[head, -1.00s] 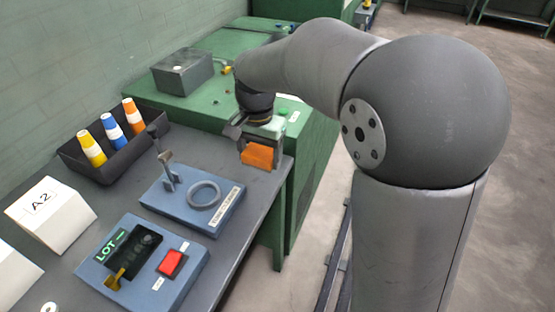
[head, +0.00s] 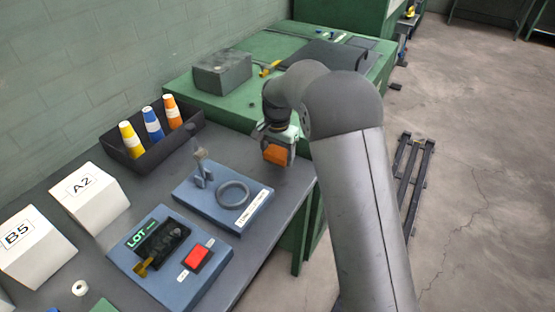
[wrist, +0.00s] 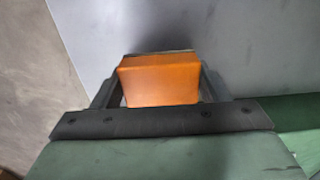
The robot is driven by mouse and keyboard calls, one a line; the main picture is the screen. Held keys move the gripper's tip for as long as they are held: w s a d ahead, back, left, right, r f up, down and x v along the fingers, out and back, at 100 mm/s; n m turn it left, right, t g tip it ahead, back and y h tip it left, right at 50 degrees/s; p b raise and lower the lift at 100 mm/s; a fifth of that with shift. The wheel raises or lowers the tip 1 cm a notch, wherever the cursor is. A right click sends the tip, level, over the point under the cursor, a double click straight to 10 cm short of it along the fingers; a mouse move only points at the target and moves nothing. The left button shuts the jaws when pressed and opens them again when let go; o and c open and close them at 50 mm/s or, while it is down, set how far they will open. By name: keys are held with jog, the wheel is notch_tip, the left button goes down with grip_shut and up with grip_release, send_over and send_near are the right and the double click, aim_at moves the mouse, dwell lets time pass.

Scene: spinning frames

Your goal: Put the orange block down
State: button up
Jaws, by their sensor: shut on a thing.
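The orange block (head: 277,154) is between the fingers of my gripper (head: 278,160), near the right edge of the grey table (head: 262,270) in the head view. In the wrist view the orange block (wrist: 160,78) sits between the two dark fingers of my gripper (wrist: 158,85), which are shut on it. Grey table surface (wrist: 240,45) shows behind the block. Whether the block touches the table or hangs just above it, I cannot tell.
A blue base with a grey ring (head: 233,195) and an upright clamp lies left of the gripper. A black tray (head: 135,160) holds yellow, blue and orange cones. A blue LOT panel (head: 205,285) with a red button is nearer. A green cabinet (head: 225,110) stands behind.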

notch_tip(320, 180, down, 3)
jog(key=shift+r, duration=0.15)
